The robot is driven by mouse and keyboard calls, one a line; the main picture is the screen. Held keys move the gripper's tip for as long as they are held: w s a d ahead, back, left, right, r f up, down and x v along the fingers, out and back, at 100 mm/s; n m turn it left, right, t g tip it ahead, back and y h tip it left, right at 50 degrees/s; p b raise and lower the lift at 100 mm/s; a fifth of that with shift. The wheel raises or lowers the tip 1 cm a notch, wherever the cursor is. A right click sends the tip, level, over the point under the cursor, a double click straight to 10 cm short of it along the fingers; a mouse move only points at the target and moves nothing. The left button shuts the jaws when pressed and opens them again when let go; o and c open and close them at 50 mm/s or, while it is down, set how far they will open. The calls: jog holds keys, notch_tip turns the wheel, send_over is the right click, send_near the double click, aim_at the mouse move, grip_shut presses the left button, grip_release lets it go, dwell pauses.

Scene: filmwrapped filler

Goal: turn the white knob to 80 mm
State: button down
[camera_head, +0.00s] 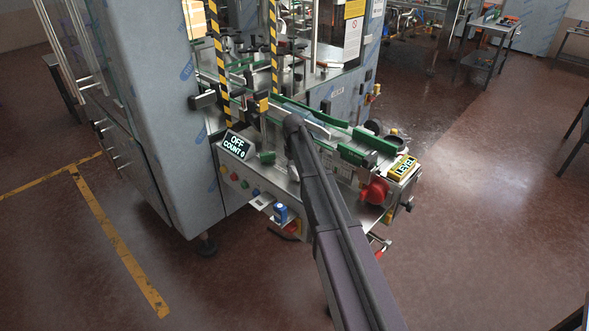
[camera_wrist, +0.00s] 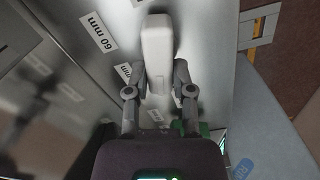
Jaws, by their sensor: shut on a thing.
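The white knob (camera_wrist: 156,42) is a long pale bar in the upper middle of the wrist view, and its far end sticks out past my fingers. My gripper (camera_wrist: 160,76) is shut on the white knob, with one finger on each side of it. A "60 mm" label (camera_wrist: 98,31) is on the grey metal panel left of the knob. A second label (camera_wrist: 124,72) ending in "mm" is partly hidden beside the left finger, and its number cannot be read. In the head view my arm reaches to the machine and hides the knob and my fingers.
The machine's display (camera_head: 235,145) reads "OFF" and "COUNT 0". Green guide rails (camera_head: 367,139), a red knob (camera_head: 374,191) and a yellow "LEVEL" sign (camera_head: 402,167) are close right of my arm. Striped posts (camera_head: 274,45) stand behind.

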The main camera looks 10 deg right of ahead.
jog(key=shift+s+a+n, duration=0.1)
jog(key=shift+s+n, duration=0.05)
jog(key=shift+n, duration=1.35)
jog(key=shift+c, duration=2.4)
grip_release()
jog(key=shift+m, duration=0.4)
